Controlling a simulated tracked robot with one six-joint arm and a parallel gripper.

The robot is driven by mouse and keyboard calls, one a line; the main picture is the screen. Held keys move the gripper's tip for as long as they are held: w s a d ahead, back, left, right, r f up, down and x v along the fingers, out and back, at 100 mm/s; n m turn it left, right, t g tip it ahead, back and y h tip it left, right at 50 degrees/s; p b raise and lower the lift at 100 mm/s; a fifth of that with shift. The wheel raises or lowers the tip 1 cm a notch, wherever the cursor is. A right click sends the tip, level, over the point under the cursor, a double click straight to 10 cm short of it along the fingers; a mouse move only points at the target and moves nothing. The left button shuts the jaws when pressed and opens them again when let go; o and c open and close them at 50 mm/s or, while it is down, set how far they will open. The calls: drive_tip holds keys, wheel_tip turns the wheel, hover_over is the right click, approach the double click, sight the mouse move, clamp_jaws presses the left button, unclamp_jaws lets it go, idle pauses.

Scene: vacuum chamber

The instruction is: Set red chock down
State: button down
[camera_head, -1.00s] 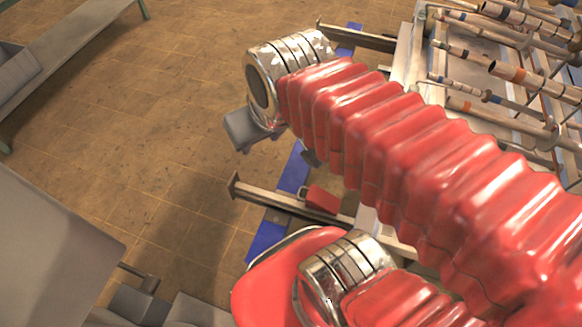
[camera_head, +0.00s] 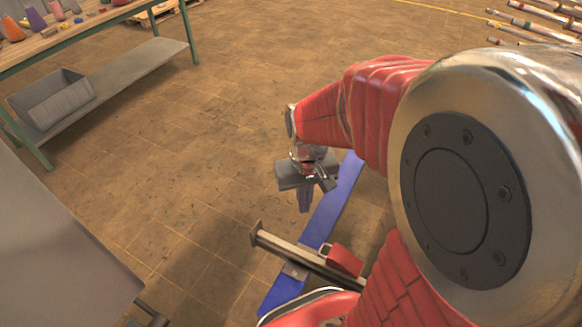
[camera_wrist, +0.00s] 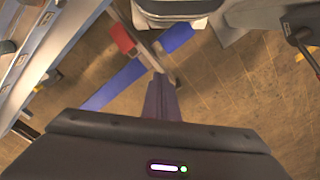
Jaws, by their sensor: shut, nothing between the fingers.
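The red chock (camera_head: 345,260) is a small red block at the metal beam (camera_head: 305,255), which crosses the blue floor strip (camera_head: 335,200). I cannot tell whether it rests on the beam or beside it. It also shows in the wrist view (camera_wrist: 122,38), near the top, left of the fingers. My gripper (camera_head: 304,208) points down above the floor by the blue strip, up and left of the chock in the head view and apart from it. Its purple fingers (camera_wrist: 158,78) are together and empty. My red-sleeved arm covers the right side of the head view.
A green-legged bench (camera_head: 120,30) with coloured flasks stands at the upper left, a grey bin (camera_head: 55,100) on its lower shelf. Striped tubes (camera_head: 540,22) lie at the upper right. The tiled floor (camera_head: 200,130) between is clear.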

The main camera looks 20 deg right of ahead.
drive_tip(key=w+d+f+g, duration=0.1)
drive_tip(key=w+d+f, duration=0.15)
drive_tip(key=f, duration=0.75)
drive_tip(key=w+d+f+n, duration=0.1)
drive_tip(key=d+f, duration=0.3)
drive_tip(key=f, duration=0.5)
drive_tip(key=w+d+f+g, duration=0.1)
drive_tip(key=w+d+f, duration=0.15)
drive_tip(key=f, duration=0.75)
drive_tip(key=w+d+f+n+t, duration=0.1)
drive_tip(key=w+d+f+n, duration=0.1)
drive_tip(key=w, duration=0.3)
drive_tip(key=shift+w+d+f+n+t, duration=0.4)
drive_tip(key=shift+d+f, duration=0.2)
drive_tip(key=shift+f, duration=0.1)
drive_tip(key=shift+f, duration=0.1)
drive_tip(key=s+f, duration=0.4)
drive_tip(key=f, duration=0.5)
drive_tip(key=shift+d+f, duration=0.35)
drive_tip(key=shift+f, duration=0.05)
